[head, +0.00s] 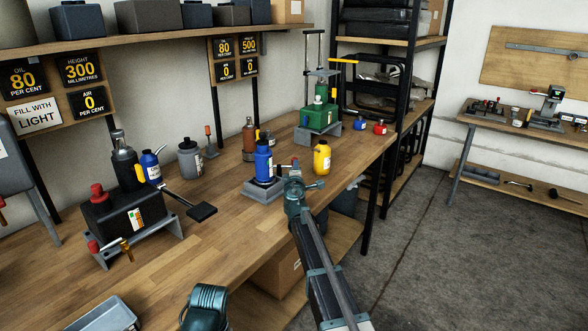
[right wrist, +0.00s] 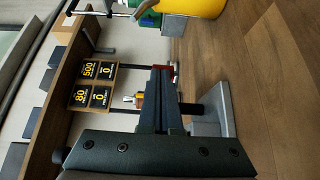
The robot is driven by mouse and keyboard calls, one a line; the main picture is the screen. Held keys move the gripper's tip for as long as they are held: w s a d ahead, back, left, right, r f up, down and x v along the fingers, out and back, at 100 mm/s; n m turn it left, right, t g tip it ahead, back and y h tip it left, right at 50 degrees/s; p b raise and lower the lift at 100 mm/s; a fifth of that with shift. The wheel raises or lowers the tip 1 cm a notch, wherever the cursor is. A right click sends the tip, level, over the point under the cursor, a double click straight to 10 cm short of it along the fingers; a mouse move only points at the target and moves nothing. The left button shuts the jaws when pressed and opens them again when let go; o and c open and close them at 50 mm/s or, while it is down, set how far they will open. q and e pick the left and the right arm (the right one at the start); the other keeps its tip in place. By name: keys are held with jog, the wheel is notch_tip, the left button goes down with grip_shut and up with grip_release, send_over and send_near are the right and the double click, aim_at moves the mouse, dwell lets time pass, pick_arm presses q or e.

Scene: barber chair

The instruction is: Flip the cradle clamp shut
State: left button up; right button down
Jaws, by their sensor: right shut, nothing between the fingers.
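A blue bottle (head: 264,160) stands upright on a grey cradle base (head: 258,194) on the bench. A small red-tipped piece (head: 296,165) shows just right of the bottle, perhaps the clamp's lever; I cannot make out the clamp's position. My right gripper (head: 287,176) is beside the cradle on its near right side. In the right wrist view my gripper (right wrist: 163,72) is shut and empty, in front of a grey block (right wrist: 215,110) that looks like the cradle base. The fingers hide part of what stands there.
A yellow bottle (head: 322,158) stands right of the cradle and shows close in the wrist view (right wrist: 200,8). A green device (head: 319,118) is behind. A black tank (head: 127,215) on a grey stand is at left. Bare bench lies in front of the cradle.

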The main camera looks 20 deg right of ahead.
jog(key=shift+w+d+y, duration=0.1)
jog(key=shift+d+y, duration=0.2)
jog(key=y, duration=0.1)
jog(key=n+y, duration=0.1)
jog(key=n, duration=0.1)
jog(key=shift+w+d+t+y, duration=0.25)
jog(key=shift+d+t+y, duration=0.05)
jog(key=shift+t+y, duration=0.1)
jog(key=w+n+y, duration=0.1)
jog(key=y, duration=0.1)
jog(key=w+d+n+y, duration=0.1)
jog(key=n+y, duration=0.1)
jog(key=w+n+y, duration=0.1)
jog(key=y, duration=0.2)
jog(key=shift+d+n+g, duration=0.15)
jog(key=shift+n+g, duration=0.25)
jog(key=shift+y, duration=0.3)
jog(key=shift+w, duration=1.2)
